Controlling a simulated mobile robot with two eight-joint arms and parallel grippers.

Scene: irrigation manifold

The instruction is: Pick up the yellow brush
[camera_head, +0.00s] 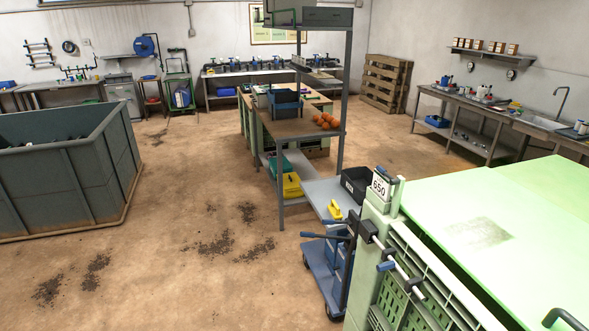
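A small yellow object (334,210), which looks like the yellow brush, lies on the pale grey top of a blue trolley (325,262), right of centre. It is small in the picture, so its bristles cannot be made out. It lies in front of a black bin (356,184) and near the corner of the pale green machine. Neither of my grippers is in view.
The large pale green machine (515,215) fills the right foreground. A grey shelf rack (343,100) and a workbench (290,128) stand behind the trolley, with a yellow bin (292,187) low down. A big grey tank (60,185) stands left. The central floor is clear with dirt patches.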

